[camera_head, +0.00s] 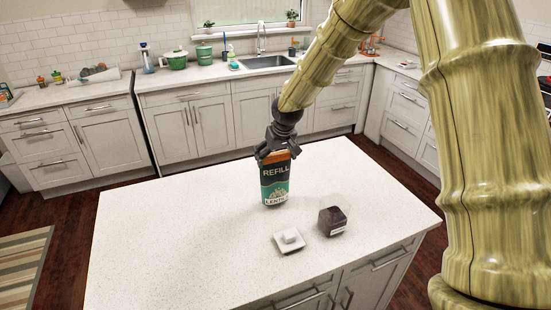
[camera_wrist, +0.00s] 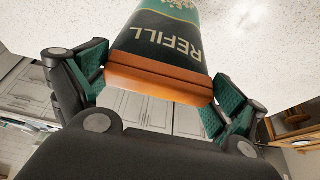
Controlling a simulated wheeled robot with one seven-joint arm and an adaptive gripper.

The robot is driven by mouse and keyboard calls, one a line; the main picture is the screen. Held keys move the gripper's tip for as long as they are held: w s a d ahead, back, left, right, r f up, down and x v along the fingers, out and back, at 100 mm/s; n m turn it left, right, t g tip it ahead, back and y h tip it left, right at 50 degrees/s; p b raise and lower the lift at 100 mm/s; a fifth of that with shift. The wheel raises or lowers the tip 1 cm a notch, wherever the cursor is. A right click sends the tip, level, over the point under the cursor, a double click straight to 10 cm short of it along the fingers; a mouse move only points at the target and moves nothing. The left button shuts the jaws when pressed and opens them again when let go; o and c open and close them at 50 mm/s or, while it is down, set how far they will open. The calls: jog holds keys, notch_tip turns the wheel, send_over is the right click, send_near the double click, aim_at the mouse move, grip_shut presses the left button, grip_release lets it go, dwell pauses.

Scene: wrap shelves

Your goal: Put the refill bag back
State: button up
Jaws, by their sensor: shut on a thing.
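The refill bag (camera_head: 275,184) is black and teal with an orange top band and the word REFILL on it. It is upright at the middle of the white island counter (camera_head: 150,220). My gripper (camera_head: 277,155) holds it from above by the orange top. In the wrist view the fingers of my gripper (camera_wrist: 158,88) are on both sides of the orange band of the bag (camera_wrist: 165,45). I cannot tell whether its bottom touches the counter.
A dark red jar or cube-like container (camera_head: 332,221) and a small white square dish or lid (camera_head: 289,241) stand near the bag, toward the front right. The left part of the island is clear. Back counters hold green pots (camera_head: 177,61) and a sink (camera_head: 266,63).

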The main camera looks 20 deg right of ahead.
jog(key=shift+w+f, duration=0.1)
jog(key=shift+f, duration=0.75)
jog(key=o, duration=1.5)
jog(key=shift+c, duration=0.2)
